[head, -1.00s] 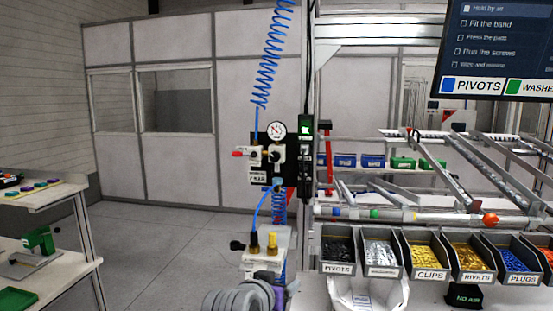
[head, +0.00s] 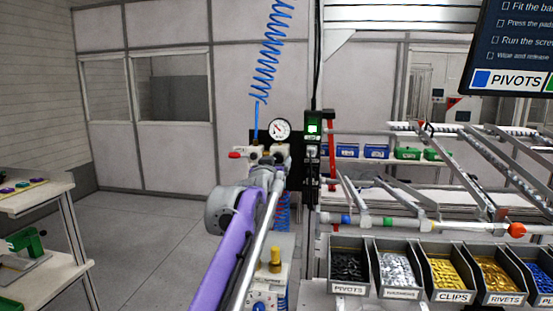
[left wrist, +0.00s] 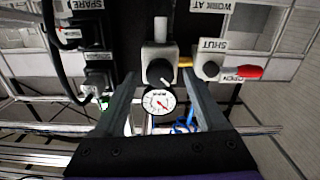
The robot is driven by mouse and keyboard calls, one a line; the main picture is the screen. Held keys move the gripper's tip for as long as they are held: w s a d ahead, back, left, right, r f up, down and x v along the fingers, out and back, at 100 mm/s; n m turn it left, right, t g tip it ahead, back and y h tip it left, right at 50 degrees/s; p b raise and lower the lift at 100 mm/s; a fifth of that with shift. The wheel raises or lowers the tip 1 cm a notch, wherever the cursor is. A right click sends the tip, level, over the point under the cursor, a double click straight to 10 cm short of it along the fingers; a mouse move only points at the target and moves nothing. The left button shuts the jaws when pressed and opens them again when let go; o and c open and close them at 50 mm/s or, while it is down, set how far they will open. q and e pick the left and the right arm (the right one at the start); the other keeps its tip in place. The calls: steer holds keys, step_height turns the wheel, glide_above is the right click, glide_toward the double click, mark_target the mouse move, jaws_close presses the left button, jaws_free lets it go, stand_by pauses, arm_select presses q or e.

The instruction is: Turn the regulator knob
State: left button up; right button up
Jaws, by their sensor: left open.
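The regulator is a pale block with a black knob (left wrist: 161,72) on its front, below the round pressure gauge on a dark panel. In the left wrist view the picture is upside down, so the gauge (left wrist: 160,102) shows under the knob. My left gripper (left wrist: 158,75) is open, with one finger on each side of the knob. I cannot tell if the fingers touch it. In the head view the gauge (head: 280,129) shows above my left arm, which covers the knob and most of the panel. My right gripper is in neither view.
A shut-off valve with a red handle (left wrist: 249,71) sits beside the regulator; the handle also shows in the head view (head: 235,155). A coiled blue hose (head: 266,75) hangs above. Labelled parts bins (head: 348,290) stand at the right. A brass fitting (head: 275,258) stands below.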

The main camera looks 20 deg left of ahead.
arm_select(q)
steer(key=shift+x, duration=0.8)
steer(key=shift+s, duration=0.1)
jaws_close()
